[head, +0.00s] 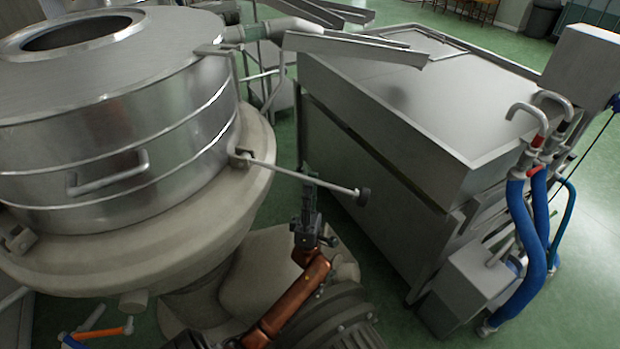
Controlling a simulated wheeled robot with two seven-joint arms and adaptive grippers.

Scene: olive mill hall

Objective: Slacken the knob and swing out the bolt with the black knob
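The bolt (285,172) is a thin metal rod hinged at a bracket on the side of the round steel vessel (120,115). It sticks out to the right from the vessel, sloping slightly down in the picture. Its black knob (363,197) is at the free outer end. My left gripper (309,176) is at the rod, between the hinge and the knob, nearer the knob. I see its fingers edge-on, so I cannot tell whether they are open, or whether they touch the rod. My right gripper is out of view.
A steel chute (350,47) lies above. Green floor (590,190) shows free at the far right.

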